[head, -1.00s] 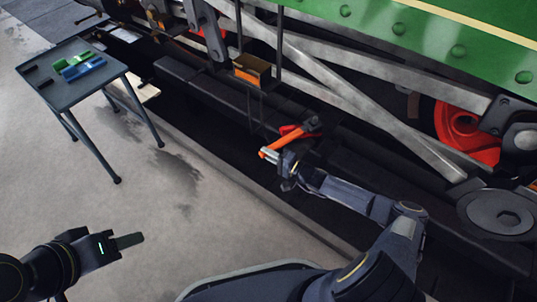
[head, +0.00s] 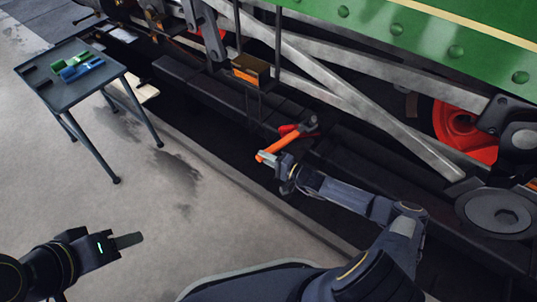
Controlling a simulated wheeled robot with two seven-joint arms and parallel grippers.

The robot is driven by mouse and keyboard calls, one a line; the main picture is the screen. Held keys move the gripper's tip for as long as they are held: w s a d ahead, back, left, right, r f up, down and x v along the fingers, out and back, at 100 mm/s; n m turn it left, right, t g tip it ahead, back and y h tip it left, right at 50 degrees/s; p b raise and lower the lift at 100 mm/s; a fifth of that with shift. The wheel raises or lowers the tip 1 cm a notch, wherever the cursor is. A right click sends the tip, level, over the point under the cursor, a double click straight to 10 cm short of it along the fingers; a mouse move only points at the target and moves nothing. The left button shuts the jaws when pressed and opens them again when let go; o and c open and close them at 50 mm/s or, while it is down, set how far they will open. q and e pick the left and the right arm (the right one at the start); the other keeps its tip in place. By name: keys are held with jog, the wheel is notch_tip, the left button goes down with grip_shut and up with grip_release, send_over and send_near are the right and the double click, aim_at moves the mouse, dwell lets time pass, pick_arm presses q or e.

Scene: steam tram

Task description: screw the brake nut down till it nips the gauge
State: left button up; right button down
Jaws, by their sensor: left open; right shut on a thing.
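My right gripper (head: 272,160) is shut on an orange-handled tool (head: 281,143) beside the tram's running gear. The tool's grey head (head: 309,125) points up and right, next to a small red part (head: 287,129). I cannot make out the brake nut or the gauge; they are too small or hidden near the tool's head. My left gripper (head: 127,241) is open and empty over the bare floor at the lower left.
A dark side table (head: 98,83) at the upper left bears blue (head: 82,69) and green (head: 62,64) items. An orange-brown box (head: 250,69) sits on the tram's underframe. Rods and a red wheel (head: 466,135) are at the right. The floor between is clear.

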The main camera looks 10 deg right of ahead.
jog(key=shift+s+a+r+p, duration=0.1)
jog(key=shift+s+a+p, duration=0.3)
jog(key=shift+a, duration=0.5)
jog(key=shift+s+a+p, duration=0.25)
jog(key=shift+s+a, duration=0.15)
jog(key=shift+a, duration=0.45)
jog(key=shift+s+a+r+p, duration=0.1)
jog(key=shift+s+a+p, duration=0.3)
jog(key=shift+a, duration=0.5)
